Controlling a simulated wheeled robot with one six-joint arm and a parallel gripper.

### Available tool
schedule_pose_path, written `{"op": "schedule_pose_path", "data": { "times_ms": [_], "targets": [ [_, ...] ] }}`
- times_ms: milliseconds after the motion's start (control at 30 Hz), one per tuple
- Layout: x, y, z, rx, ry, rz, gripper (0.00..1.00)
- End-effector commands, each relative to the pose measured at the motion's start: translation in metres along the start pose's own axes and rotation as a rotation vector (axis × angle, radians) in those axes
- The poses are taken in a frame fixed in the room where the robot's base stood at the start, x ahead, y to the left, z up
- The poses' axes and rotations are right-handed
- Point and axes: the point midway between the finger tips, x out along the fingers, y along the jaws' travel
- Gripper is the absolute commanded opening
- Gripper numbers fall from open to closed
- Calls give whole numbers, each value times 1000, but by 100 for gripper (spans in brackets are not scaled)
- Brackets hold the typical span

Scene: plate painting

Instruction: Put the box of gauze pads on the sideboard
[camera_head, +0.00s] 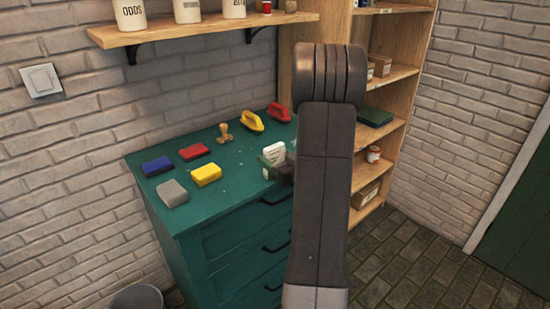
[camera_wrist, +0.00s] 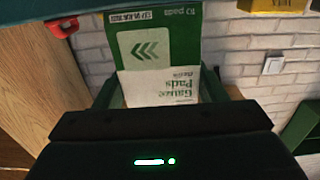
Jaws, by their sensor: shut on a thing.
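The box of gauze pads (camera_wrist: 160,55), white and green, fills the space between the two fingers of my gripper (camera_wrist: 158,88) in the wrist view, where the scene appears upside down. My gripper is shut on it. In the head view the box (camera_head: 273,153) stands upright over the right part of the teal sideboard (camera_head: 225,175), with my gripper (camera_head: 283,168) at its near side. My arm hides part of that area. I cannot tell whether the box's bottom touches the sideboard top.
Blue (camera_head: 157,166), red (camera_head: 194,151), yellow (camera_head: 206,174) and grey (camera_head: 173,193) blocks lie on the sideboard's left half. A wooden stamp (camera_head: 224,134), a yellow-handled tool (camera_head: 252,121) and a red-handled one (camera_head: 279,112) stand behind. A wooden shelf unit (camera_head: 397,100) stands right.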

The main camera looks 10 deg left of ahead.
Motion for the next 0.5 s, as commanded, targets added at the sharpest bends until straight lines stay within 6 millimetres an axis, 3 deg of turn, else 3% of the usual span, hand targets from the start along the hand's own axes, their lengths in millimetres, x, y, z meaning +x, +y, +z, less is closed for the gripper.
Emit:
{"op": "schedule_pose_path", "data": {
  "times_ms": [300, 333, 433, 500],
  "targets": [
    [0, 0, 4, -1, 1, 0, 43],
    [0, 0, 2, 0, 1, 0, 69],
    [0, 0, 2, 0, 1, 0, 86],
    [0, 0, 2, 0, 1, 0, 86]
  ]
}}
